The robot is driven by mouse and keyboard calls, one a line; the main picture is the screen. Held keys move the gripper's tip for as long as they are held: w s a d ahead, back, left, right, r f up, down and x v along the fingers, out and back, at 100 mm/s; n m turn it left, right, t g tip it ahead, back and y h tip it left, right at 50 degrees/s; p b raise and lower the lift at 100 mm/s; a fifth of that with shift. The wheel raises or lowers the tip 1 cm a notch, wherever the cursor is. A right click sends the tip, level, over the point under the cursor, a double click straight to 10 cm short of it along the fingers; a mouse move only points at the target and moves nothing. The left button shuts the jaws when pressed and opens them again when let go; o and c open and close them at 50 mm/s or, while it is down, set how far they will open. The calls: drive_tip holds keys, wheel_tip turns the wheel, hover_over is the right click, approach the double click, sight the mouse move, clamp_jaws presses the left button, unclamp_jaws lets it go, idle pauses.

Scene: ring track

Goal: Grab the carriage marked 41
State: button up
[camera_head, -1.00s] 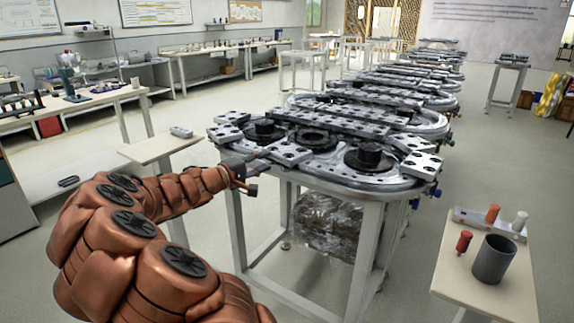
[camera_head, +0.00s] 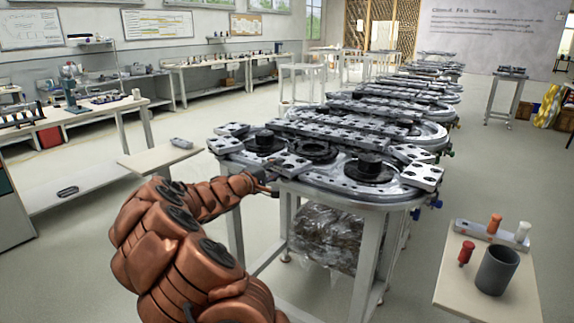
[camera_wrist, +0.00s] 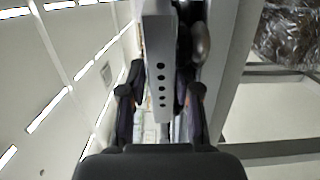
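In the head view my gripper (camera_head: 266,184) is at the near left edge of the closest ring track (camera_head: 330,176), beside a grey carriage (camera_head: 292,165) with dark holes. In the wrist view my gripper (camera_wrist: 161,88) has its two dark fingers apart, one on each side of a pale bar-like carriage (camera_wrist: 160,75) with a row of dark holes. Narrow gaps seem to show beside it; firm contact cannot be made out. Other similar carriages lie on the track, at its left (camera_head: 228,142) and right (camera_head: 422,176). No number 41 is legible.
The track's table legs (camera_head: 370,262) stand close to my arm. A small side table (camera_head: 160,157) is at left. A right stand (camera_head: 455,290) holds a grey cup (camera_head: 497,270) and a red-topped peg (camera_head: 466,252). More tracks extend behind. Open floor shows on both sides.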

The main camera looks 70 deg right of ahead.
sight(287, 163)
drive_tip(key=x, duration=0.3)
drive_tip(key=shift+d+f, duration=0.15)
drive_tip(key=shift+d, duration=0.15)
drive_tip(key=shift+s+d, duration=0.2)
drive_tip(key=shift+d, duration=0.4)
clamp_jaws()
